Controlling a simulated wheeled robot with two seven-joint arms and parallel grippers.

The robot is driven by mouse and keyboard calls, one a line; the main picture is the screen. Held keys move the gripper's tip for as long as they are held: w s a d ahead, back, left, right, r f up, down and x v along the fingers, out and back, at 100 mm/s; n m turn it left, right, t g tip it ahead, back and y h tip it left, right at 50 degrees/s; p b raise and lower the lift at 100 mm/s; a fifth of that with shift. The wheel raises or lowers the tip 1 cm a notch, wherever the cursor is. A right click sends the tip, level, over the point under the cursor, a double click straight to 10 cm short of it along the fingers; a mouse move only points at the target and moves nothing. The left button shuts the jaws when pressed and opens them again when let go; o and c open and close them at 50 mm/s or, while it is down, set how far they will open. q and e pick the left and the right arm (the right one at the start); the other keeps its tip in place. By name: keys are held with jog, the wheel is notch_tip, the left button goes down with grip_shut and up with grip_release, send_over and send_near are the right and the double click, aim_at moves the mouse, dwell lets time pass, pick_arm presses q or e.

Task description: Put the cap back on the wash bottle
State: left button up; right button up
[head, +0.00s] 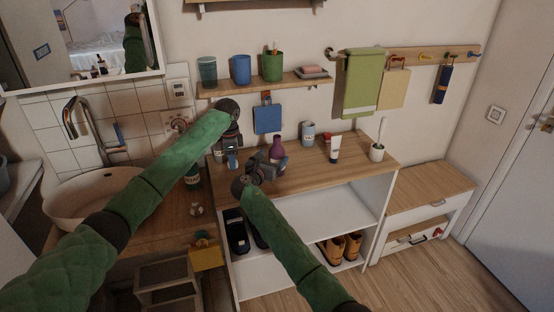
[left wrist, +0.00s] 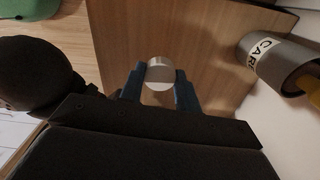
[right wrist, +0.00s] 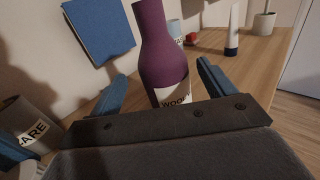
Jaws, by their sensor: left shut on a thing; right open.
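A purple bottle (head: 277,151) with a white label stands upright on the wooden shelf top; it also shows in the right wrist view (right wrist: 163,50), where its top is cut off. My left gripper (head: 232,163) is shut on a small silver-white cap (left wrist: 160,73), left of the bottle and apart from it. The cap sits between the blue fingertips in the left wrist view. My right gripper (right wrist: 163,85) is open, its fingers on either side of the bottle's lower body. I cannot tell whether the fingers touch it.
A grey container marked CARE (left wrist: 270,62) stands close to the left gripper. A light-blue can (head: 308,134), white tube (head: 334,150) and white brush pot (head: 377,152) stand further right. A blue cloth (head: 267,119) hangs behind the bottle. The sink (head: 90,200) is at left.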

aim_at(279, 152)
pick_arm(q)
jog(key=shift+r, duration=0.25)
pick_arm(e)
jog(key=shift+w+d, duration=0.2)
jog(key=shift+w, duration=0.1)
pick_arm(q)
jog(key=shift+r+p, duration=0.6)
jog(key=shift+p, duration=0.3)
pick_arm(e)
jog(key=x, duration=0.3)
jog(key=shift+d+f, duration=0.15)
jog(key=shift+f, duration=0.1)
pick_arm(q)
jog(key=shift+r, duration=0.1)
pick_arm(e)
jog(key=shift+w+d+f, duration=0.15)
jog(key=shift+w+d, duration=0.15)
jog(key=shift+w, duration=0.3)
jog(key=c, duration=1.1)
